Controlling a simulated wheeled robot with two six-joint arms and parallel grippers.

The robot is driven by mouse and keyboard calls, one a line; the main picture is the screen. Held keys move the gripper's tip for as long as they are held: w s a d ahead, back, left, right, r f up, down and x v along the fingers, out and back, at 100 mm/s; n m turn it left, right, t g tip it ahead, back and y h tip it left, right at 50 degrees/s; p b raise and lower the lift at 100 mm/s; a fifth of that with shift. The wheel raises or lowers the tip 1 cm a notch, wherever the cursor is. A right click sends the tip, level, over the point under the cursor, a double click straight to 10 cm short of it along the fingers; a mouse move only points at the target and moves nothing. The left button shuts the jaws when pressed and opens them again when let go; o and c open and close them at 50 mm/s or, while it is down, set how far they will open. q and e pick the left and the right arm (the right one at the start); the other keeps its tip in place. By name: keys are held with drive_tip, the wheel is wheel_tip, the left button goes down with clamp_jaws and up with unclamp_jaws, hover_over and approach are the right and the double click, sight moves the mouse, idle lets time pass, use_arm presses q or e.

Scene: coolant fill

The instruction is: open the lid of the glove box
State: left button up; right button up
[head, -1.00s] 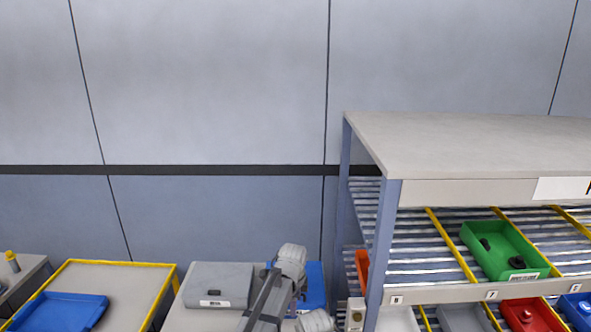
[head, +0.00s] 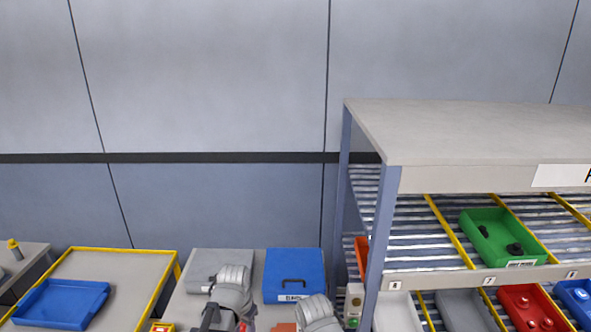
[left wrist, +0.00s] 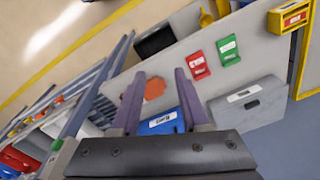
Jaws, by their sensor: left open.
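Two lidded boxes stand side by side on the table, a blue box (head: 294,268) with a dark handle and a grey box (head: 206,262). Both lids are down. Their white labels are too small to read surely, so I cannot tell for certain which is the glove box. In the left wrist view my left gripper (left wrist: 158,73) is open and empty. The blue box (left wrist: 160,124) shows beyond and between its fingers, and the grey box (left wrist: 248,103) is to the right. In the head view my left arm covers the grey box's front. My right gripper's fingers are not visible.
A rack (head: 382,215) with bins stands right of the blue box. A yellow-edged table (head: 130,265) with a blue tray (head: 62,302) is at left. Red (left wrist: 199,65) and green (left wrist: 229,50) items and an orange hexagonal piece (left wrist: 154,89) lie on the table.

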use_arm(q)
drive_tip(key=s+a+n, duration=0.3)
drive_tip(key=s+n, duration=0.2)
drive_tip(key=s, duration=0.1)
drive_tip(key=s+d+f+m+b, duration=0.2)
drive_tip(key=d+f+b, duration=0.3)
drive_tip(key=f+b, duration=0.2)
drive_tip(key=s+d+f+m+g+y+b, duration=0.1)
drive_tip(key=s+d+f+m+b, duration=0.1)
drive_tip(key=d+f+b, duration=0.3)
wheel_tip(320, 180, down, 2)
drive_tip(key=shift+s+d+f+b, duration=0.15)
drive_tip(key=shift+s+d+b, duration=0.25)
drive_tip(key=shift+s+b, duration=0.55)
drive_tip(key=shift+w, duration=0.2)
